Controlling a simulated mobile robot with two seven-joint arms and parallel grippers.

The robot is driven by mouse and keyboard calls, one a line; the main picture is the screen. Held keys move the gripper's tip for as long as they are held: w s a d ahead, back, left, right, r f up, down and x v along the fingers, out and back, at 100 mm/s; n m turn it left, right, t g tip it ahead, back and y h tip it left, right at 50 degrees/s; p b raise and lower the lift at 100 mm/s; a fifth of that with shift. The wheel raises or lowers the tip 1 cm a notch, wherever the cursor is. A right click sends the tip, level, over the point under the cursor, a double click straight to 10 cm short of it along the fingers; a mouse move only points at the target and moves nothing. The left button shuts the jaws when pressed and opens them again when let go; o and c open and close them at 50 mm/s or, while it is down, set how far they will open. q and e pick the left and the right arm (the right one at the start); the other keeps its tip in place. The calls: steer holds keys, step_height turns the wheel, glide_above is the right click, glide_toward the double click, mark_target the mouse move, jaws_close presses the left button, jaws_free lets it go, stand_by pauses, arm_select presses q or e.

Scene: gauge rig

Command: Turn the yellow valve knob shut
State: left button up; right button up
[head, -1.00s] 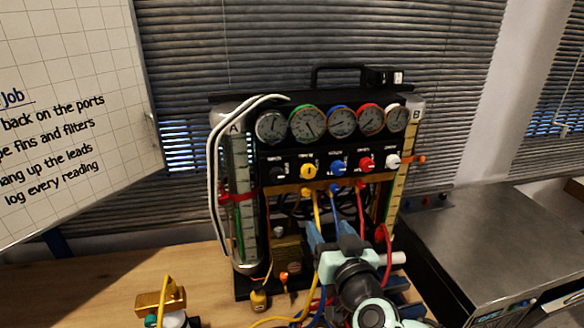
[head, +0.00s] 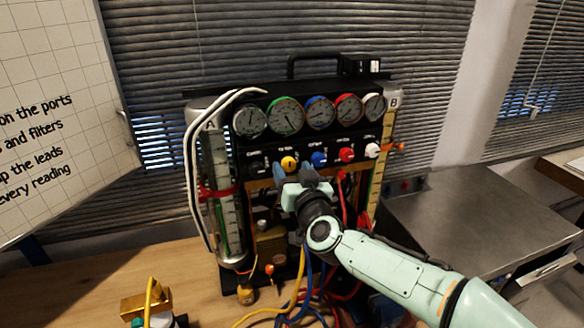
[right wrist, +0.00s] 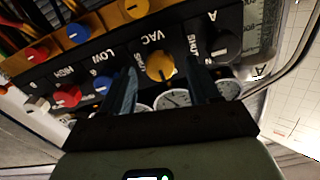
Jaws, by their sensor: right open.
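The yellow valve knob (head: 288,163) sits on the black panel below the gauges, in a row with black, blue, red and white knobs. In the right wrist view the yellow knob (right wrist: 160,66) shows near the label VAC, seen from a turned angle. My right gripper (head: 294,175) is in front of the panel, just below the yellow knob in the head view. In the right wrist view its fingers (right wrist: 161,78) are open, one on each side of the yellow knob. I cannot tell whether they touch it. My left gripper is out of view.
Blue (head: 319,158), red (head: 347,154) and white (head: 372,150) knobs are to the right. Round gauges (head: 287,116) are above. Yellow, blue and red leads hang below, near my right arm. A gold block (head: 146,303) is at the lower left. Bare wood (head: 80,285) shows at left.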

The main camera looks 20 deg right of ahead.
steer(key=shift+w, duration=0.45)
steer(key=c, duration=1)
steer(key=shift+c, duration=0.2)
